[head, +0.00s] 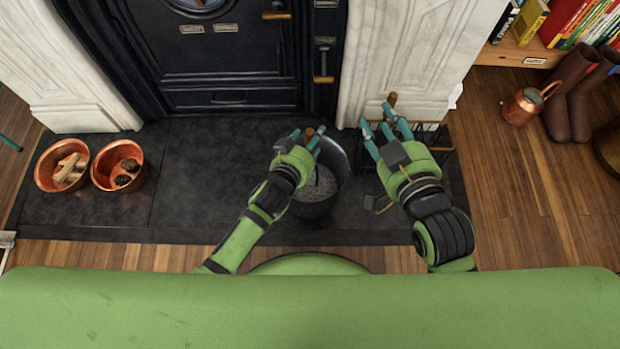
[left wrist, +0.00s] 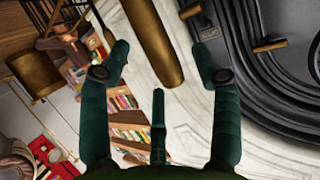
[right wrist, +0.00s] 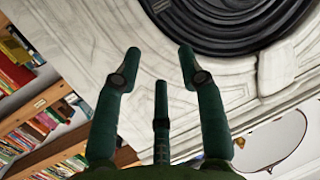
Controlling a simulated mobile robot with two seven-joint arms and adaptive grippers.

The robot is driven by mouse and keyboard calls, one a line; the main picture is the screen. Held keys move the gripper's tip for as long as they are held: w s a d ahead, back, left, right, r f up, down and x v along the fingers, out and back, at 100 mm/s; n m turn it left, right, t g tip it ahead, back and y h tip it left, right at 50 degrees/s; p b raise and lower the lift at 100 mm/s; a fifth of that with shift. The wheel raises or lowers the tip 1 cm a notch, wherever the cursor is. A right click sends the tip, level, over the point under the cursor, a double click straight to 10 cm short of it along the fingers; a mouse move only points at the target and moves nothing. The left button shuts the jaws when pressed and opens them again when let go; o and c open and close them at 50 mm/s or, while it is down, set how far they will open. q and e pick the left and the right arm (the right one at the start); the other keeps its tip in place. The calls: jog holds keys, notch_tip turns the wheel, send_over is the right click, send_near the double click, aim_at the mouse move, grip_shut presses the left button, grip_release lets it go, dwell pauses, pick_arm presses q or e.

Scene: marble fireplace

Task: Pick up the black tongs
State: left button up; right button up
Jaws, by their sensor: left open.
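I cannot clearly pick out the black tongs in any view. In the head view, my left gripper (head: 309,138) is over the rim of a dark bucket (head: 333,160) holding grey ash. Its fingers are open. A brass-coloured handle (left wrist: 150,38) shows between and beyond its spread fingertips in the left wrist view, with no visible contact; what it belongs to is hidden. My right gripper (head: 385,122) is open and empty in front of a black wire rack (head: 438,140). Another brass-coloured knob (head: 392,98) shows just beyond its fingertips.
Two copper pots stand on the dark hearth (head: 200,185) at left, one with wood (head: 43,178), one with cones (head: 105,178). A black stove (head: 225,65) and marble surround (head: 405,50) stand behind. A copper jug (head: 520,108) and brown boots (head: 573,92) stand at right.

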pick_arm(q)
jog(key=shift+b+x, duration=0.3)
jog(key=shift+x, duration=0.75)
grip_shut()
jog(key=shift+r, duration=0.1)
pick_arm(e)
jog(key=r+t, duration=0.1)
jog(key=a+r, duration=0.1)
jog(key=r, duration=0.1)
jog(key=r+t+y, duration=0.1)
jog(key=r, duration=0.1)
jog(key=shift+w+a+n+t, duration=0.2)
jog(key=shift+a+n+t, duration=0.1)
